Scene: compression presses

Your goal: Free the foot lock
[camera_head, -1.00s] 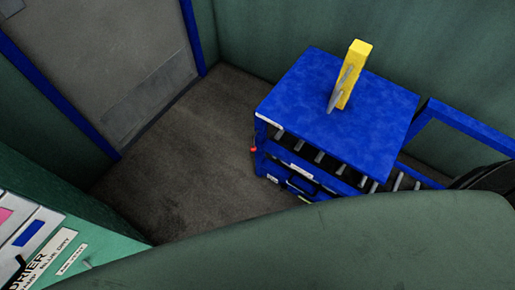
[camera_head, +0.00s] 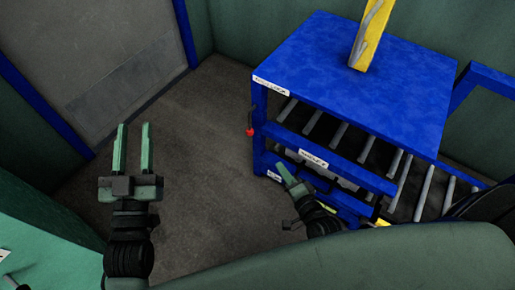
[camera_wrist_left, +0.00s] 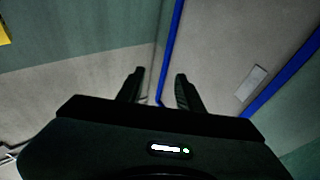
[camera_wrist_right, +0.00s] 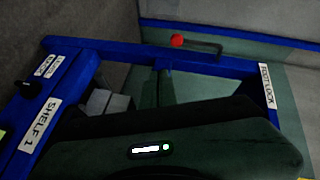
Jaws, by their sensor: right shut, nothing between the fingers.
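The foot lock's label (camera_head: 271,85) is on the near left corner of the blue roller cart's top (camera_head: 345,70). It also shows in the right wrist view (camera_wrist_right: 267,85). A red knob (camera_head: 250,132) sticks out at the cart's left front post; the right wrist view shows the knob (camera_wrist_right: 178,41) with a dark bent bar beside it. My right gripper (camera_head: 284,169) is shut and empty, low in front of the cart's lower shelf, right of and below the knob. My left gripper (camera_head: 131,128) is open and empty over the floor, well left of the cart.
A yellow upright piece (camera_head: 366,38) stands on the cart's top. Rollers (camera_head: 339,134) and a labelled shelf edge (camera_head: 314,158) lie below. A grey door (camera_head: 100,65) with blue trim is at upper left. The floor (camera_head: 205,130) between door and cart is clear.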

